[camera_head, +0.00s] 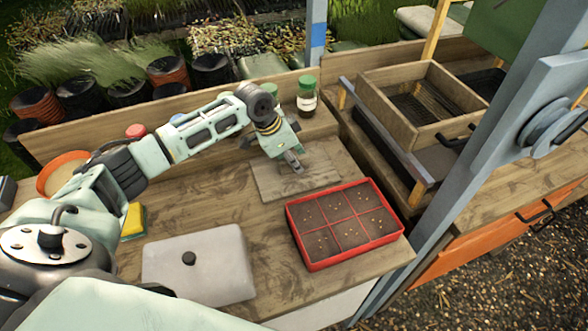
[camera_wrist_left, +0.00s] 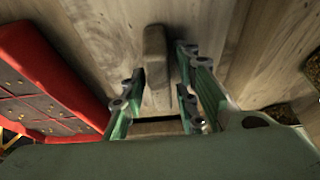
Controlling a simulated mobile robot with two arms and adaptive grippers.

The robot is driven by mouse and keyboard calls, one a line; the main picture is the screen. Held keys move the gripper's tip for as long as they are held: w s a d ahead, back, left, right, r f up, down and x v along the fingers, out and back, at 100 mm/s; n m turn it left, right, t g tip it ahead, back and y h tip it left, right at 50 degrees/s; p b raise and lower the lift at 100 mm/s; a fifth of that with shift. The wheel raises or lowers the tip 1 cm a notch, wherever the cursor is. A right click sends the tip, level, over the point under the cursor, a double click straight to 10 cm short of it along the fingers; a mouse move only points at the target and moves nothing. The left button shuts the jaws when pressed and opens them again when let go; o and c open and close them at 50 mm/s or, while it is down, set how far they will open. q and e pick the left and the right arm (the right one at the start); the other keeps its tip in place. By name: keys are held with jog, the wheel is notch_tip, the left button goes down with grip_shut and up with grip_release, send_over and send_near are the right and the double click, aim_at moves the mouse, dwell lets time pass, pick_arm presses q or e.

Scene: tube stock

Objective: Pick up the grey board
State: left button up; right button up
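The grey board (camera_head: 322,174) is a flat, weathered wooden piece lying on the bench behind the red tray. In the left wrist view a raised grey-brown block (camera_wrist_left: 155,50), which looks like its handle, stands on pale wood (camera_wrist_left: 110,30). My left gripper (camera_head: 293,163) points down over the board in the head view. In the left wrist view the left gripper (camera_wrist_left: 156,88) has its fingers apart, one on each side of the block's line. I cannot tell whether they touch it. My right gripper is not in view.
A red tray (camera_head: 369,242) of soil cells sits in front of the board and shows at left in the wrist view. A pale slab (camera_head: 215,275) with a dark knob lies front left, near a yellow sponge (camera_head: 133,222). Green-capped jars (camera_head: 306,100) stand behind. A wooden frame (camera_head: 397,118) is right.

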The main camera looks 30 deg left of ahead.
pick_arm(q)
grip_shut()
jog(key=shift+r, duration=0.1)
